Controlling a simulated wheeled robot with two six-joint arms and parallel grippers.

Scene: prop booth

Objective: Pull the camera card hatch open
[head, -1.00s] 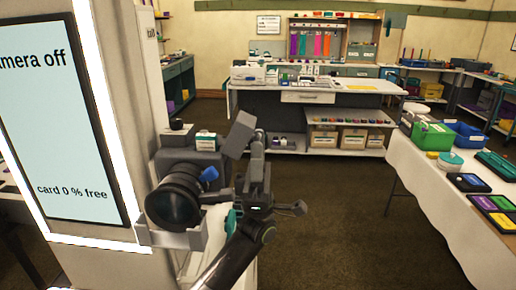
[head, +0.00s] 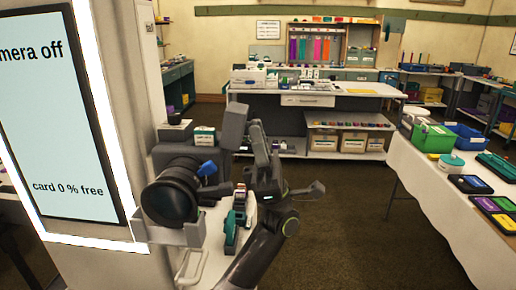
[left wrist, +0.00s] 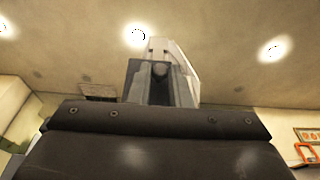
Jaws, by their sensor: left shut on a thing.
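The camera (head: 172,195) sits on a grey bracket at the left, its round black lens facing me and a blue part on its side. A grey flap (head: 234,127), which looks like the card hatch, stands nearly upright, out from the right of the camera's grey body. My left gripper (head: 256,143) is beside the flap and shut on it; the contact is partly hidden in the head view. In the left wrist view the jaws (left wrist: 160,75) close around a grey piece. My right gripper is not in view.
A screen (head: 45,120) at the left reads camera off and card 0 % free. Small coloured items (head: 240,205) stand on a white surface beside my left arm. A table with bins and coloured cases (head: 480,183) is at the right. The floor between is clear.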

